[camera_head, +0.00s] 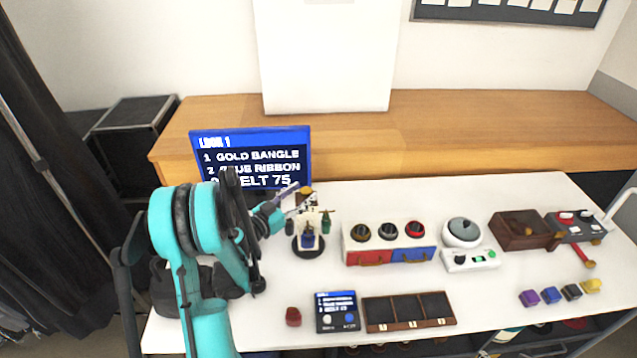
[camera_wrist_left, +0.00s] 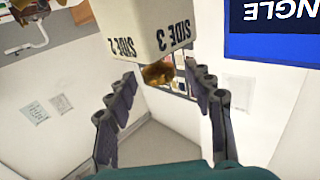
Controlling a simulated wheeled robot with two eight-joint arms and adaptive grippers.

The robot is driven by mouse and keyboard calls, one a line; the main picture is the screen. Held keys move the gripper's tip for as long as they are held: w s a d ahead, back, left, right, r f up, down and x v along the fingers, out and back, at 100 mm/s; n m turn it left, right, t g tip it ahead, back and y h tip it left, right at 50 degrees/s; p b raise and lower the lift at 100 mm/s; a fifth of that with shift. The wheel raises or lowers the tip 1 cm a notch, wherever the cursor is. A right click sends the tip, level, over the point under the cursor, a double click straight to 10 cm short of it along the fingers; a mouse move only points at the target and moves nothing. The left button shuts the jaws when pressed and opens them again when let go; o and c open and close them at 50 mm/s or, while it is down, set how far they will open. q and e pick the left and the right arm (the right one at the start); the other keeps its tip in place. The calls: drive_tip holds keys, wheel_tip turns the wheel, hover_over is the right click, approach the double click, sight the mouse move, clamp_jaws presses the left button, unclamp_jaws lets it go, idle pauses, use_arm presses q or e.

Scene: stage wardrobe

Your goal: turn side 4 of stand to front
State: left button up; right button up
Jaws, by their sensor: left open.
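The stand (camera_head: 309,250) has a round black base, with small dark, blue and green bottles around a pale post. Its upper part is partly hidden by my left gripper in the head view. In the left wrist view a white block of the stand (camera_wrist_left: 140,28) shows the labels SIDE 2 and SIDE 3 upside down, with a gold-brown knob (camera_wrist_left: 158,73) at its end. My left gripper (camera_head: 292,198) is open beside the stand's top. In the wrist view its fingers (camera_wrist_left: 160,85) lie either side of the knob, with no clear contact. Side 4 is not readable.
A blue screen (camera_head: 250,140) stands behind the stand. Right of it are a red and blue drawer box (camera_head: 388,256), a white domed device (camera_head: 462,235) and a brown box (camera_head: 522,230).

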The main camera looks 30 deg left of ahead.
use_arm(q)
drive_tip(key=x, duration=0.5)
drive_tip(key=shift+w+d+b, duration=0.1)
drive_tip(key=shift+w+b, duration=0.05)
drive_tip(key=shift+b, duration=0.25)
drive_tip(key=shift+w, duration=0.45)
drive_tip(key=shift+c, duration=0.2)
clamp_jaws()
